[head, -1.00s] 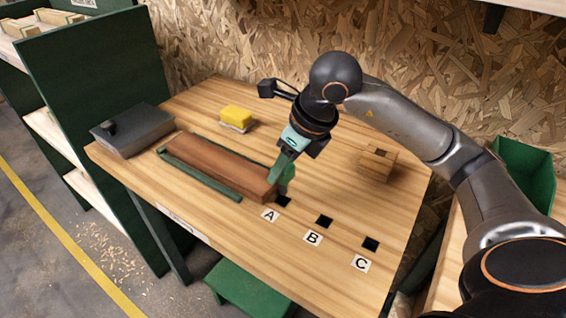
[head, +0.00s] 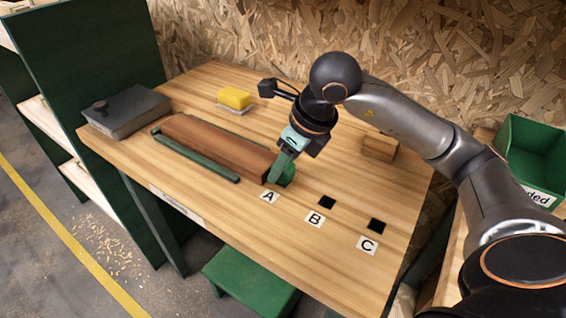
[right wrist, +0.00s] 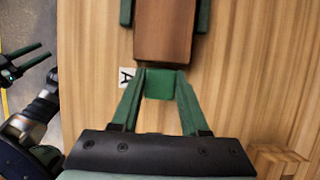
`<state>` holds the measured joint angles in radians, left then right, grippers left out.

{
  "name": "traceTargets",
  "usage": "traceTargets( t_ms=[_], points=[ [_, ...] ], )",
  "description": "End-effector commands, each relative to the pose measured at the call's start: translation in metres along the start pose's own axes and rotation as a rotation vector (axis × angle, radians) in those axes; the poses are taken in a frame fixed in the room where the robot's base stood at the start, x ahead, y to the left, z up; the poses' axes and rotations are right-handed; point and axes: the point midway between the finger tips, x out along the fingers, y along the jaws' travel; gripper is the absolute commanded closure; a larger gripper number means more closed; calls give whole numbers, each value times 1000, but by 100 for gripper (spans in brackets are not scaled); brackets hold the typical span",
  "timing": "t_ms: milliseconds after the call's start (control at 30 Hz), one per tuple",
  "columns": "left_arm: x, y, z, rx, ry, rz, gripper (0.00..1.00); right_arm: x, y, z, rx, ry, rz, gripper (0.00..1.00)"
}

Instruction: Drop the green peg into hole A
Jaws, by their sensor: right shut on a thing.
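My right gripper (head: 279,174) is shut on the green peg (head: 289,175), just beyond label A on the bench. In the right wrist view the peg (right wrist: 160,84) sits between the two green fingers, close to the end of the brown block. Label A (head: 269,196) shows, but hole A is hidden behind the gripper and peg. I cannot tell whether the peg's lower end is in the hole. Holes B (head: 327,202) and C (head: 377,224) are dark, square and empty. My left gripper (right wrist: 44,50) shows at the left of the right wrist view, its fingers apart.
The long brown block (head: 215,146) lies left of the gripper, with a green rail (head: 200,158) along its front. A grey box (head: 127,110), a yellow sponge (head: 234,97) and a wooden block (head: 380,147) stand on the bench. The bench front is clear.

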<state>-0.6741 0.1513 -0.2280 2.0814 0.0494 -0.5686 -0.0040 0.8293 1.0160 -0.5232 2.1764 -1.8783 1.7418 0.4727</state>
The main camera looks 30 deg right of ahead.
Motion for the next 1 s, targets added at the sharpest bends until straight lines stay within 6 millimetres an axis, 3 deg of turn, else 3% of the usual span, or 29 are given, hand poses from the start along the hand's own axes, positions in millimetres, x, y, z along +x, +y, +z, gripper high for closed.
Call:
traceTargets(
  t_ms=[267,300,567,867,1000],
  points=[
    [-1,-1,-3,2,6,-1,50,0,0,0,0,-1,-1,100],
    [-1,-1,-3,2,6,-1,50,0,0,0,0,-1,-1,51],
    [0,0,-4,2,10,0,50,0,0,0,0,-1,0,22],
    [0,1,-5,2,12,4,50,-2,0,0,0,-1,0,21],
    [-2,2,-7,2,10,4,50,-18,-1,2,0,-5,-3,21]
  ],
)
